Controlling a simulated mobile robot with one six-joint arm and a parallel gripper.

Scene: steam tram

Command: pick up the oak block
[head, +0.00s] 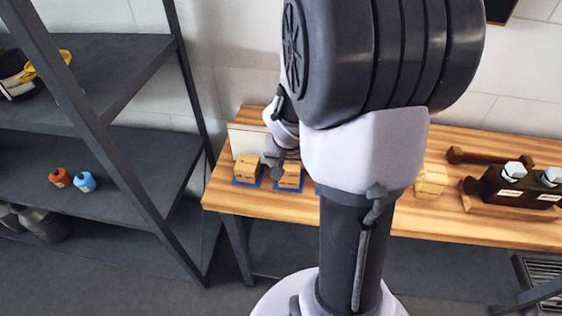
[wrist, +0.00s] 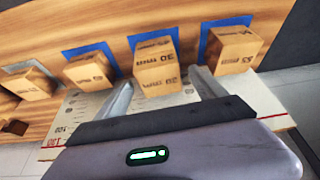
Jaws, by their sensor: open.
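Several wooden blocks with dark lettering show in the wrist view; I cannot tell by look which one is the oak block. The middle block (wrist: 157,72) stands in front of my open gripper (wrist: 163,78), between the lines of its two fingers, on a blue square. Another block (wrist: 233,48) stands to its right on a blue square, and one (wrist: 90,70) to its left. A further block (wrist: 30,83) is at the far left. In the head view, my gripper (head: 278,163) is at the bench's left end, beside two blocks (head: 247,169) (head: 290,177); my arm hides the bench's middle.
A dark shelf rack (head: 120,150) stands at left.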

